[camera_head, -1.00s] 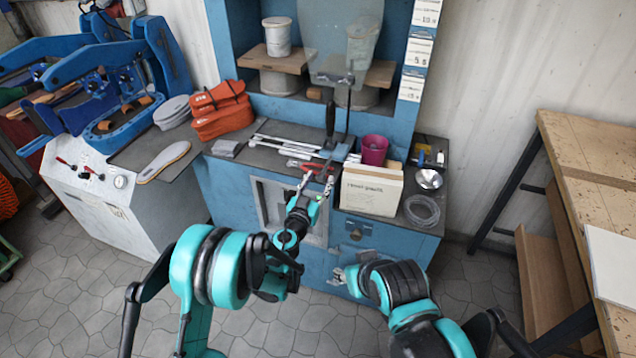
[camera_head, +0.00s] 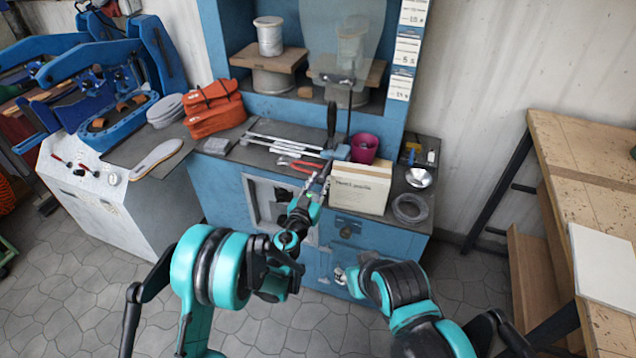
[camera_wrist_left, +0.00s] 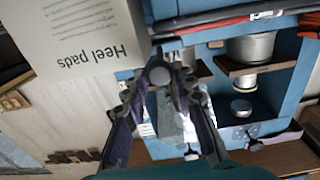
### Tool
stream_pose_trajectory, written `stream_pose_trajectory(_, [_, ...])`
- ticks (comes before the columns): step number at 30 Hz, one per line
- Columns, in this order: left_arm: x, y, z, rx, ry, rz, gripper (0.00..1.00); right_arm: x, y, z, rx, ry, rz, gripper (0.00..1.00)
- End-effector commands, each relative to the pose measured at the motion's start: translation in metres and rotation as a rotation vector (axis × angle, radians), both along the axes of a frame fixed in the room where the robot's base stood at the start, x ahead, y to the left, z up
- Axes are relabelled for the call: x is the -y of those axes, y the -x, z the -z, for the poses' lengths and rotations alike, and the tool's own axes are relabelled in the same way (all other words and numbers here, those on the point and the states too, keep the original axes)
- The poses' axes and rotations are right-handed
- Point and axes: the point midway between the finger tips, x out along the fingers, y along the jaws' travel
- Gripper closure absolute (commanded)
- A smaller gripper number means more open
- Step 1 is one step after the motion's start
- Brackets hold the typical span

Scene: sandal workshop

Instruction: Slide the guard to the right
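The guard (camera_head: 336,38) is a clear, tinted panel standing in front of the shelf of the blue cabinet, on a thin dark post (camera_head: 348,110). A black upright handle (camera_head: 331,118) stands beside the post. My left gripper (camera_head: 319,181) is at the cabinet's front edge, below and in front of the handle, left of the heel pads box. In the left wrist view its fingers (camera_wrist_left: 160,84) stand apart, with a round grey knob-like thing between them; contact cannot be told. My right gripper (camera_head: 343,277) is low before the cabinet front, partly hidden by its arm.
The heel pads box (camera_head: 360,190) stands close to the right of my left gripper. Metal rods (camera_head: 275,145) and orange sandal pieces (camera_head: 214,108) are on the left.

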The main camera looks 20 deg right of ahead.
Motion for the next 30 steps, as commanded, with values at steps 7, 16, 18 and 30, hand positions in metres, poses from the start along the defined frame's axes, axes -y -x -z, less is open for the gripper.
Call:
stream_pose_trajectory(7, [0.001,0.002,0.001,-0.001,0.001,0.004,0.53,0.0,0.0,0.001,0.0,0.0,0.0,0.6])
stream_pose_trajectory(16, [-0.007,0.012,0.001,-0.001,0.001,0.001,0.53,0.0,0.0,0.001,0.0,0.0,0.0,0.6])
stream_pose_trajectory(18, [-0.013,0.021,0.001,-0.001,0.001,0.001,0.53,0.0,0.0,0.001,0.0,0.0,0.0,0.6])
stream_pose_trajectory(30, [-0.04,0.063,0.001,-0.001,0.001,0.004,0.53,0.0,0.0,0.001,0.0,0.0,0.0,0.6])
